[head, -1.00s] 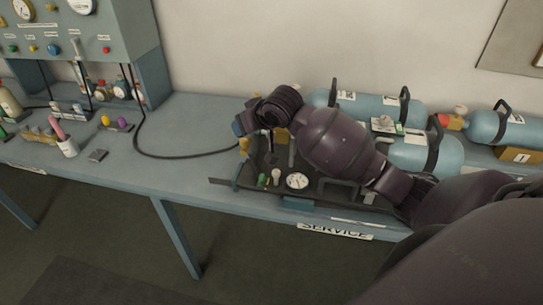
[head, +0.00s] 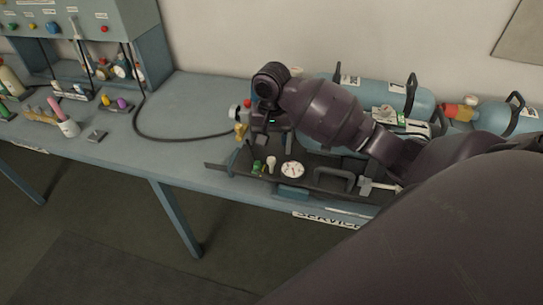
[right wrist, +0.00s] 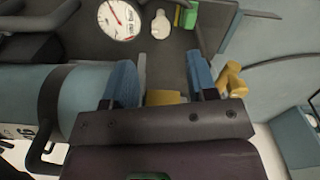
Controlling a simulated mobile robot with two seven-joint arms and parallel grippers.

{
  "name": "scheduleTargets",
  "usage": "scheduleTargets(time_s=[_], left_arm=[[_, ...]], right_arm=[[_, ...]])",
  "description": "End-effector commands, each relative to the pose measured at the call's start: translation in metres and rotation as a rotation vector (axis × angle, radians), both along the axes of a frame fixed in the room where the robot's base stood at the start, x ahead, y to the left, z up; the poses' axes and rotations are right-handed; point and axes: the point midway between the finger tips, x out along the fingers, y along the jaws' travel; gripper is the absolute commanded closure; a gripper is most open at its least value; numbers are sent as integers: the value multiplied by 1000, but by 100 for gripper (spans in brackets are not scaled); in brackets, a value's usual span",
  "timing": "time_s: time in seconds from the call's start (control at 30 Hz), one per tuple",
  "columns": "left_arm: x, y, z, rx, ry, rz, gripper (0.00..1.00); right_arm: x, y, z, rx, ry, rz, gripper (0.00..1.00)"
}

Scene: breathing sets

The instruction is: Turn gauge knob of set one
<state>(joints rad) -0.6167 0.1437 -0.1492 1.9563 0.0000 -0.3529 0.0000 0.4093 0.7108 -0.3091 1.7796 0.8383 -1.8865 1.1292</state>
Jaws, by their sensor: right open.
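The breathing set lies on a dark backplate (head: 223,167) on the bench. A white round gauge (head: 292,170) sits on it and shows at the top of the right wrist view (right wrist: 118,20). Beside it is a small pale knob (head: 271,163), also in the wrist view (right wrist: 160,25). My right gripper (right wrist: 161,72) is open over the set, its blue fingers apart. A yellow block (right wrist: 163,97) shows between the finger bases; I cannot tell whether it is touched. A brass fitting (right wrist: 232,80) lies just outside the right finger. My left gripper is out of view.
Green pieces (right wrist: 186,15) lie by the knob. A blue cylinder (right wrist: 85,95) is close to the left finger. A black hose (head: 165,138) crosses the bench. More cylinders (head: 520,122) lie at right. The bench (head: 195,95) is clear at left centre.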

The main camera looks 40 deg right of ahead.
Motion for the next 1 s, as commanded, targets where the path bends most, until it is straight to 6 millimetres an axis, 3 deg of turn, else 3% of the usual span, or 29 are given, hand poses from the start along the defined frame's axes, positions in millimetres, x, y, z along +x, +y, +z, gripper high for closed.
scheduleTargets(time_s=[0.2, 0.43, 0.87, 1.0], left_arm=[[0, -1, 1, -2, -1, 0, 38], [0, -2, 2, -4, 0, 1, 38], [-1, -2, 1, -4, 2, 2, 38], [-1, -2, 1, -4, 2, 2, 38]], right_arm=[[0, 0, -39, 1, 2, -1, 48], [0, 0, -67, 1, 2, 0, 48], [0, 0, -77, 0, -1, 1, 48], [0, 0, -77, 0, -1, 1, 64]])
